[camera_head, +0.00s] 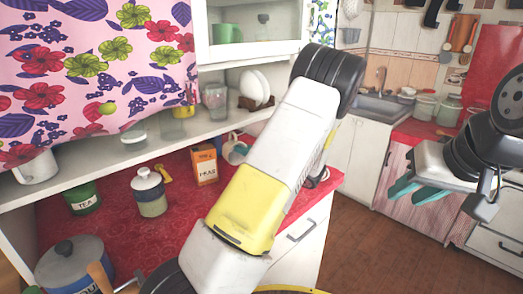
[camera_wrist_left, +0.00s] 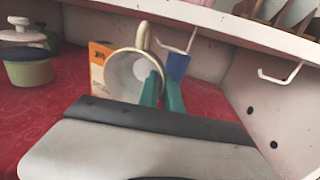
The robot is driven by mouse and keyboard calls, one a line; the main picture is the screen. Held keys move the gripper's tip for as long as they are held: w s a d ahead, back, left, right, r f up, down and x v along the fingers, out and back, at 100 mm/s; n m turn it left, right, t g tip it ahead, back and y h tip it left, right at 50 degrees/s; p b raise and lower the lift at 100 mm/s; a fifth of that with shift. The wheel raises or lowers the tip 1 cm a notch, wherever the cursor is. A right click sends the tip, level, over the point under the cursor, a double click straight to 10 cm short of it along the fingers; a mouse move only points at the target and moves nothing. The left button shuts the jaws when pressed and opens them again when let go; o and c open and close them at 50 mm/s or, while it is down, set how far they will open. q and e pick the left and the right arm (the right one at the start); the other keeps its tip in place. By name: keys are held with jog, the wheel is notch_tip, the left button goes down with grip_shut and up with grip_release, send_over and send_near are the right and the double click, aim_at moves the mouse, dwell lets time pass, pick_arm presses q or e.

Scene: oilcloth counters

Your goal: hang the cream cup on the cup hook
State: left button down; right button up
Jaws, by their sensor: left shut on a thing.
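The cream cup (camera_wrist_left: 112,70) is in my left gripper (camera_wrist_left: 162,88), its open mouth facing the left wrist camera and its handle (camera_wrist_left: 143,36) pointing up. One teal finger reaches inside the cup and the other is outside its wall. A white cup hook (camera_wrist_left: 188,40) hangs under the shelf, just right of the handle. The two look apart, but I cannot tell their depth gap. In the head view the cup (camera_head: 229,153) shows beside my forearm, which hides the left gripper. My right gripper (camera_head: 404,199) is open and empty at the right.
A second white hook (camera_wrist_left: 280,77) is further right under the shelf (camera_wrist_left: 230,22). An orange box (camera_head: 204,165) stands behind the cup, with a blue thing (camera_wrist_left: 177,66) nearby. A lidded jar (camera_head: 150,196), tea tin (camera_head: 82,198) and pot (camera_head: 72,264) stand on the red counter.

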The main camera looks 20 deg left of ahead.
pick_arm(q)
jog(key=shift+w+a, duration=0.3)
jog(key=shift+a, duration=0.3)
jog(key=shift+w+d+f, duration=0.3)
jog(key=shift+w+d, duration=0.15)
jog(key=shift+w, duration=0.35)
jog(key=shift+w+d+f, duration=0.25)
jog(key=shift+w+d, duration=0.2)
jog(key=shift+w, duration=0.35)
jog(key=c, duration=1.4)
grip_release()
jog(key=shift+c, duration=0.2)
